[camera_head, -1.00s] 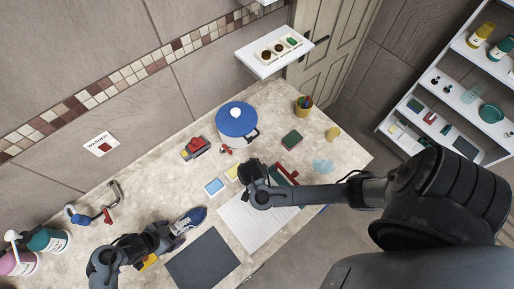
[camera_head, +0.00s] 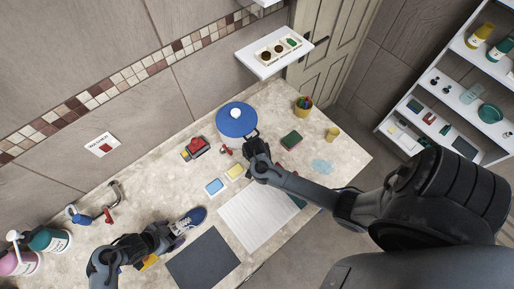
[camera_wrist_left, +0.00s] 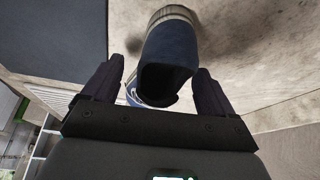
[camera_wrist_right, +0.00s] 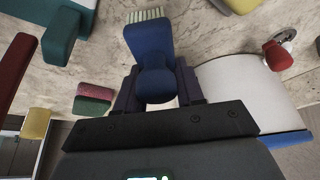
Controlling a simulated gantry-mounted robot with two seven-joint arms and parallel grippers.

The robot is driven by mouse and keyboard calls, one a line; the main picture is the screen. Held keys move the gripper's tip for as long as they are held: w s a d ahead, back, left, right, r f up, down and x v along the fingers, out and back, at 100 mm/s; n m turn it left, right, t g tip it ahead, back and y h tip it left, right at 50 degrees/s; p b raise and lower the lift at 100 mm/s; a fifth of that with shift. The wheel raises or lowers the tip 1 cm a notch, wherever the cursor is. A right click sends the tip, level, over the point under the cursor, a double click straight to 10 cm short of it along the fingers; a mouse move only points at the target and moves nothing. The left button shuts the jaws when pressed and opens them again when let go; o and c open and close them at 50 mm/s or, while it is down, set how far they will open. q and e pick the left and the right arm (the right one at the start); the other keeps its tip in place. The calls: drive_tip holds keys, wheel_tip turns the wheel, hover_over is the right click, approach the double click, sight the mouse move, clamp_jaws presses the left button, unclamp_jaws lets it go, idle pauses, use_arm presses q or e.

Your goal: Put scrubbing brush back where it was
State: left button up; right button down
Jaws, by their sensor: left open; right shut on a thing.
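The scrubbing brush (camera_wrist_right: 150,45) has a blue body and pale bristles. In the right wrist view it sits between the fingers of my right gripper (camera_wrist_right: 155,90), which is shut on it. In the head view my right gripper (camera_head: 252,145) is over the table, just in front of the pot with the blue lid (camera_head: 235,118), and the brush is hidden by it.
A green sponge (camera_head: 292,139), yellow cup (camera_head: 332,133) and pencil cup (camera_head: 304,104) stand right of my right gripper. Light blue (camera_head: 214,187) and yellow (camera_head: 235,172) blocks lie left. A white ribbed mat (camera_head: 255,217) and dark mat (camera_head: 203,260) lie in front.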

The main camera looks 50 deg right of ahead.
use_arm(q)
drive_tip(key=shift+w+r, duration=0.1)
drive_tip(key=shift+r, duration=0.2)
use_arm(e)
drive_tip(key=shift+w+f, duration=0.1)
drive_tip(key=shift+f, duration=0.05)
drive_tip(key=shift+f, duration=0.1)
use_arm(q)
drive_tip(key=shift+f, duration=0.15)
use_arm(e)
drive_tip(key=shift+f, duration=0.25)
drive_tip(key=c, duration=0.7)
unclamp_jaws()
use_arm(q)
drive_tip(key=shift+f, duration=0.15)
